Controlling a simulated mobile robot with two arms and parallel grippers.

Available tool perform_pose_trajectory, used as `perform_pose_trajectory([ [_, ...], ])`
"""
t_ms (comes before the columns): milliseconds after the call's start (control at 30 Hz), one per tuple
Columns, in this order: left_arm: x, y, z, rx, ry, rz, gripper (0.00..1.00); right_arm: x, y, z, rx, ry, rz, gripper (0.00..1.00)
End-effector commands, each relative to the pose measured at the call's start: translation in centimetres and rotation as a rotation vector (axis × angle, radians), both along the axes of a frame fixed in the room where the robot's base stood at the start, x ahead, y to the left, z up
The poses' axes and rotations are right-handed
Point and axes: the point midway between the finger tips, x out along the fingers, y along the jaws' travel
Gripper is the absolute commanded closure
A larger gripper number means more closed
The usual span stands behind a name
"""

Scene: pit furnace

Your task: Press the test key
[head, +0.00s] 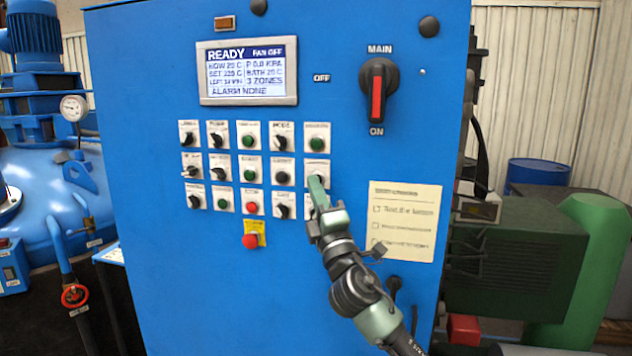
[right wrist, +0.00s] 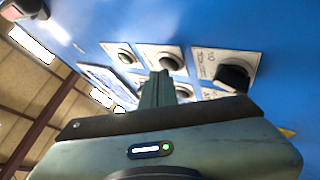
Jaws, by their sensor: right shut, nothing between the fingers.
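The blue control cabinet (head: 340,260) carries a grid of labelled keys and knobs. Most labels are too small to read, so I cannot tell which one is the test key. My right gripper (head: 316,184) is shut and empty. Its tips are at the right column, over the lower part of the second-row control (head: 317,170) and partly hiding the one below. In the right wrist view the shut fingers (right wrist: 158,85) point at the panel among several round buttons. I cannot tell whether the tips touch. My left gripper is not in view.
A display (head: 247,72) reads READY and ALARM NONE. A main switch (head: 378,91) with a red handle is at upper right. A red button on a yellow plate (head: 252,238) is below the grid. A paper checklist (head: 405,220) is right of my gripper.

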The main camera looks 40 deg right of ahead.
Motion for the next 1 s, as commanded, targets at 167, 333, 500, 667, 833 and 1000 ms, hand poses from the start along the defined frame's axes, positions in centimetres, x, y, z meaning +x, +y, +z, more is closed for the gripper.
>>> perform_pose_trajectory([
  [167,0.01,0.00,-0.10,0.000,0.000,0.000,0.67,0.15,-0.20,-0.02,0.000,0.000,-0.001,1.00],
  [333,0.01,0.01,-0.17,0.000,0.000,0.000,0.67,0.28,-0.36,-0.01,0.000,0.000,-0.001,1.00],
  [500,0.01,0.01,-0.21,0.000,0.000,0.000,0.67,0.39,-0.50,0.02,0.000,0.000,-0.001,1.00],
  [667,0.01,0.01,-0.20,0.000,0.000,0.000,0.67,0.37,-0.50,0.05,0.000,0.000,-0.001,1.00],
  [833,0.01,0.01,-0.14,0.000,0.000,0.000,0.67,0.29,-0.40,0.05,0.000,0.000,-0.001,1.00],
  [1000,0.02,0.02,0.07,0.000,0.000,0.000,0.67,-0.19,0.18,0.09,0.000,-0.001,0.001,1.00],
])
